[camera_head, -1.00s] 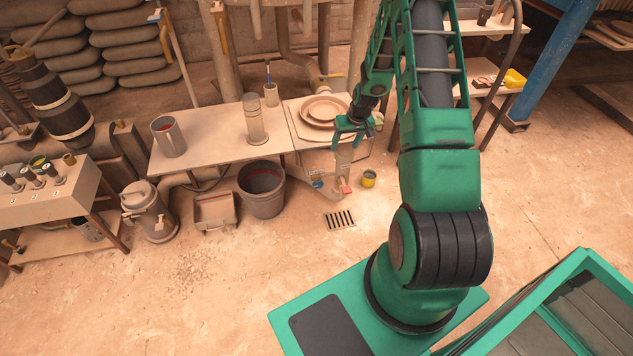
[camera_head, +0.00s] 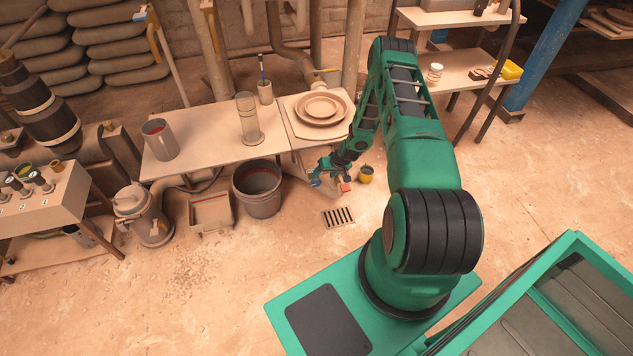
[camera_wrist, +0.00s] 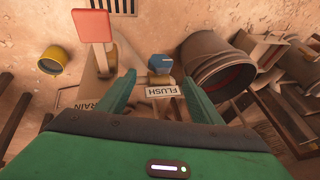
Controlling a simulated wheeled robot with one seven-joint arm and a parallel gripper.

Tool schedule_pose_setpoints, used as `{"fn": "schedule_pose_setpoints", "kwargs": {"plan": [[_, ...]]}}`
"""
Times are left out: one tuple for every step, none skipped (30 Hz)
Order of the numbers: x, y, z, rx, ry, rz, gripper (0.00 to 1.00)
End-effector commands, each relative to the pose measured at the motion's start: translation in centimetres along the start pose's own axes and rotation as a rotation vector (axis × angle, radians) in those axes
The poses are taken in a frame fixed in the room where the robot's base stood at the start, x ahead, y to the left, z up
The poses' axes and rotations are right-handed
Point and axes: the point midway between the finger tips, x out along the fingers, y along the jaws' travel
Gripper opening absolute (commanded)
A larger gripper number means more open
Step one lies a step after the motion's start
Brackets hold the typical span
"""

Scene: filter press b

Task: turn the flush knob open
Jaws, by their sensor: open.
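The flush knob (camera_wrist: 161,64) is small and blue, with a pale mark on top. It sits on a brass-coloured stem beside a plate lettered FLUSH (camera_wrist: 163,91). In the head view the blue knob (camera_head: 315,183) shows just below my gripper (camera_head: 326,172), low in front of the table. In the wrist view my gripper (camera_wrist: 158,77) is open, one green finger on each side of the plate. The knob lies between and slightly beyond the fingertips. I see no finger touching it. A red handle (camera_wrist: 91,25) stands to the left, by a partly hidden DRAIN plate.
A grey bucket (camera_wrist: 218,68) stands close to the right finger in the wrist view. A yellow pot (camera_wrist: 52,60) is on the floor to the left. A floor grate (camera_head: 339,217) lies in front. The table (camera_head: 205,125) with plates (camera_head: 321,107) is behind. The front floor is open.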

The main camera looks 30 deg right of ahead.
Motion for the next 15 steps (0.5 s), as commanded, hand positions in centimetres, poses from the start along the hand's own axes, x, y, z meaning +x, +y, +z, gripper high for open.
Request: {"fn": "schedule_pose_setpoints", "kwargs": {"plan": [[0.9, -0.1, 0.1, 0.0, -0.001, -0.001, 0.6], [1.4, -0.1, 0.1, -0.001, -0.001, -0.001, 0.6], [2.1, -0.1, 0.1, -0.001, -0.002, -0.001, 0.6], [2.6, -0.1, 0.1, -0.001, -0.002, 0.0, 0.6], [3.1, -0.1, 0.2, -0.001, -0.003, -0.001, 0.6], [3.8, -0.1, 0.1, -0.001, -0.002, -0.001, 0.6], [4.3, -0.1, 0.2, -0.001, -0.002, -0.001, 0.6], [4.8, -0.1, 0.1, -0.002, -0.001, -0.001, 0.6], [5.4, -0.1, 0.1, -0.001, -0.001, -0.001, 0.6], [5.8, -0.1, 0.1, -0.001, -0.002, -0.001, 0.6], [6.2, -0.1, 0.1, -0.001, -0.002, -0.001, 0.6], [6.7, -0.1, 0.1, -0.001, -0.002, 0.0, 0.6], [7.1, -0.1, 0.1, -0.001, -0.002, 0.0, 0.6], [7.4, -0.1, 0.1, -0.002, -0.001, 0.0, 0.6], [7.7, -0.1, 0.1, -0.002, -0.001, 0.0, 0.6]]}}
